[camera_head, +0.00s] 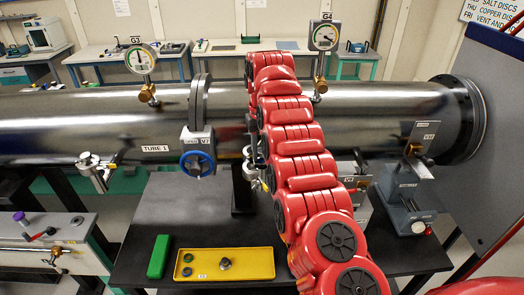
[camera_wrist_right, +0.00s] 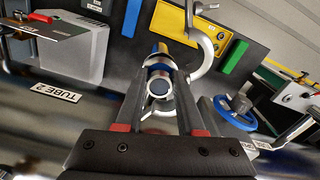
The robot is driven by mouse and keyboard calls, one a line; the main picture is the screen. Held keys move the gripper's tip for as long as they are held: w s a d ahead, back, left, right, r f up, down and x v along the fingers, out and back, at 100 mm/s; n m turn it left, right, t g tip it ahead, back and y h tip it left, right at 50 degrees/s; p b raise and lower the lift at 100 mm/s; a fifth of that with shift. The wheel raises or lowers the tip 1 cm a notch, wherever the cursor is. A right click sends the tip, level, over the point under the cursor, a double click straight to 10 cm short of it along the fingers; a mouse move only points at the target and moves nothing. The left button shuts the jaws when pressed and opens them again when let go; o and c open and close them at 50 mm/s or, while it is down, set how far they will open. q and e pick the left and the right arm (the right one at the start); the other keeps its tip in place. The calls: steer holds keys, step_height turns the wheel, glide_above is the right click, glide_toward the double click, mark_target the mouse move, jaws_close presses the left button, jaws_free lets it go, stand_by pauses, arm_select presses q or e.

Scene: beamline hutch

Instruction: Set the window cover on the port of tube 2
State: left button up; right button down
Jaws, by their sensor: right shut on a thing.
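My right gripper (camera_head: 256,170) is at the front of the tubes, partly hidden behind its own red arm. I cannot tell whether the cover touches the port. My left gripper is out of view.
A yellow tray (camera_head: 253,267) holding rings and a knob-like piece lies on the black table (camera_head: 185,205) beside a green block (camera_head: 158,257). A blue handwheel (camera_head: 197,164) is left of the gripper. A grey stand (camera_head: 408,200) is at right.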

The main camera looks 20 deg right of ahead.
steer(key=shift+c, duration=2.2)
jaws_free()
steer(key=shift+r, duration=0.1)
